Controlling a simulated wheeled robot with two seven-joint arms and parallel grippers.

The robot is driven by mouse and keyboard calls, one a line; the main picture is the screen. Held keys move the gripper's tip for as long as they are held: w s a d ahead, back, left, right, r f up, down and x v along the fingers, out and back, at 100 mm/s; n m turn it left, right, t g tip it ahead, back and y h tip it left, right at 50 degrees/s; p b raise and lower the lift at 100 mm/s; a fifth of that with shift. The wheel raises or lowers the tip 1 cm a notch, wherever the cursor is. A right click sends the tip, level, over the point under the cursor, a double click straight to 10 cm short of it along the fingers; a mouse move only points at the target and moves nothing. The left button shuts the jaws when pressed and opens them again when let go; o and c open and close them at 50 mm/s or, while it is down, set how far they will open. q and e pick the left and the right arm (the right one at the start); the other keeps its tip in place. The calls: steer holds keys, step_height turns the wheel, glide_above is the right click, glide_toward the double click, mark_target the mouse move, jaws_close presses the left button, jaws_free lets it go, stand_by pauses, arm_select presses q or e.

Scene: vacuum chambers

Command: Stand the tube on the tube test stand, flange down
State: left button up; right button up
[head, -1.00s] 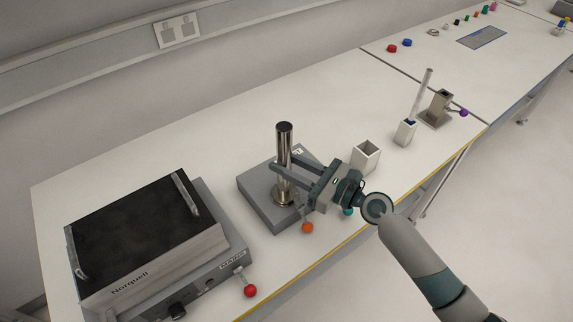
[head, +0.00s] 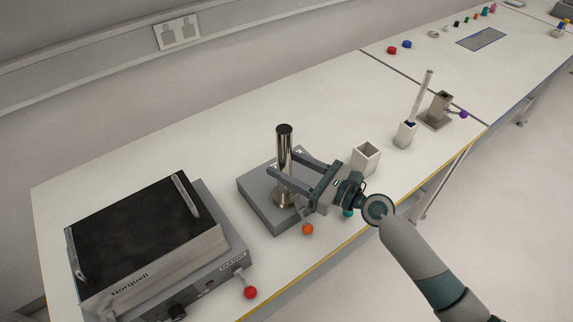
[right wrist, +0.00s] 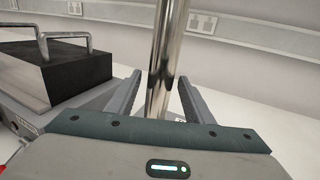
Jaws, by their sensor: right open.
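The tube (head: 284,150) is a shiny metal cylinder standing upright on the grey test stand (head: 262,212), with its wider flange at the bottom on the stand's top. My right gripper (head: 283,167) is open, with one finger on each side of the tube's lower half. In the right wrist view the tube (right wrist: 165,60) rises between the two spread fingers (right wrist: 157,97), with a gap visible on both sides. The tube's base is hidden there by the gripper body. My left gripper is not in view.
A black-topped Norquell unit (head: 145,235) stands left of the stand, with a red knob (head: 250,292) in front. An orange knob (head: 307,229) sits at the stand's front. An open square holder (head: 366,157) and a white holder with a rod (head: 405,134) stand to the right.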

steer(key=b+v, duration=0.3)
steer(key=v, duration=0.8)
steer(key=shift+s+d, duration=0.25)
steer(key=shift+d, duration=0.1)
